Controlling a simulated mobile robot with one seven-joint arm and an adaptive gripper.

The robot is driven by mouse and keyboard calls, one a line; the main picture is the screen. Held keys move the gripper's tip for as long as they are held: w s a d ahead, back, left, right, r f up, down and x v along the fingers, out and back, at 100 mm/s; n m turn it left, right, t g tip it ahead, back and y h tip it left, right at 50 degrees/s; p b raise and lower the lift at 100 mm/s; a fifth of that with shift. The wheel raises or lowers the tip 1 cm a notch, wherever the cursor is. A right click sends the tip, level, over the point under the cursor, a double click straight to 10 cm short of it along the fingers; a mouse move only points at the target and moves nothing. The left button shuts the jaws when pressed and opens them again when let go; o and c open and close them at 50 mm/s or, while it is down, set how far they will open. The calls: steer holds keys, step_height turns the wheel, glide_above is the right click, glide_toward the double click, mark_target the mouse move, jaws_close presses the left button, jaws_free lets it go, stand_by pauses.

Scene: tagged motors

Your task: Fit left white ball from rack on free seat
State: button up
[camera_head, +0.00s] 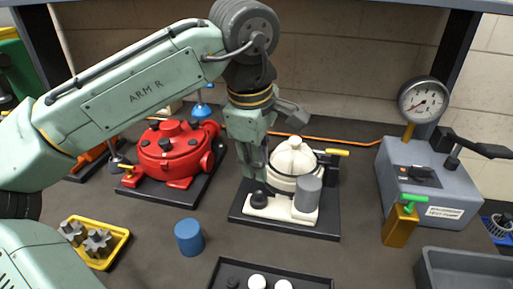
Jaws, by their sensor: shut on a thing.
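My gripper (257,182) points down at the left side of the white motor (283,183). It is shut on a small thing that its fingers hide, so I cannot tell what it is. A black knob (259,200) is just below the fingertips, at the motor's front left corner. I cannot tell whether they touch. A black rack (318,281) is cut off by the bottom edge. It shows a left white ball (257,282), another white ball (284,285) and a dark round thing (232,283) at its left. I cannot make out a free seat.
A red motor (175,160) on a dark plate stands left of my gripper. A blue cylinder (189,237) and a yellow tray (118,251) with grey gears are at front left. A grey gauge unit (440,185), a brown block with green handle (398,225) and a grey bin (465,262) are at right.

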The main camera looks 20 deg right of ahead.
mark_target(260, 194)
steer(key=shift+s+f+b, duration=0.1)
steer(key=shift+f+b, duration=0.35)
steer(key=shift+f, duration=0.05)
step_height(260, 194, down, 4)
steer(key=b, duration=0.3)
steer(key=shift+r, duration=0.25)
steer(key=shift+p, duration=0.3)
steer(key=shift+f+b, duration=0.35)
steer(key=shift+f, duration=0.3)
stand_by(0.5)
steer(key=o, duration=1)
steer(key=shift+c, duration=0.2)
steer(key=shift+r, duration=0.2)
